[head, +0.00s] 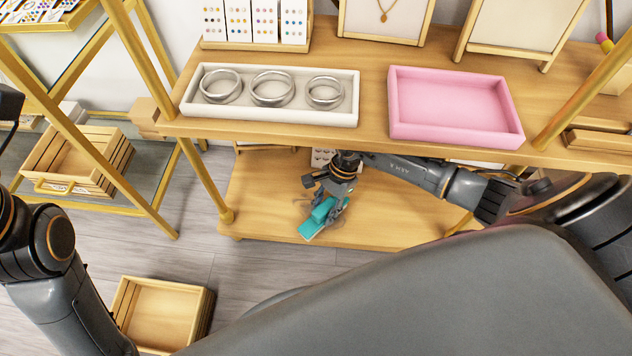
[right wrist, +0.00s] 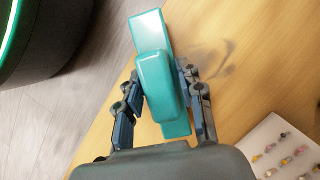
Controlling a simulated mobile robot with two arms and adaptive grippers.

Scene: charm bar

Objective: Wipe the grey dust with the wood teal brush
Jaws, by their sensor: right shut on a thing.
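The teal brush (head: 312,225) is held low over the wooden lower shelf by my right gripper (head: 325,206). In the right wrist view the brush (right wrist: 152,30) lies between the two fingers of the gripper (right wrist: 157,78), which are closed on its raised middle block. Its flat teal base sticks out past the fingertips. A faint grey dust smudge (right wrist: 224,62) shows on the wood just right of the fingers. I cannot tell whether the brush touches the shelf. My left arm shows at the left edge of the head view, but its gripper is out of view.
The upper shelf (head: 370,120) overhangs the work area, with a white ring tray (head: 190,106) and a pink tray (head: 456,136). A gold post (head: 205,180) stands left. A card with small studs (right wrist: 283,152) lies on the lower shelf. A wooden crate (head: 205,320) is on the floor.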

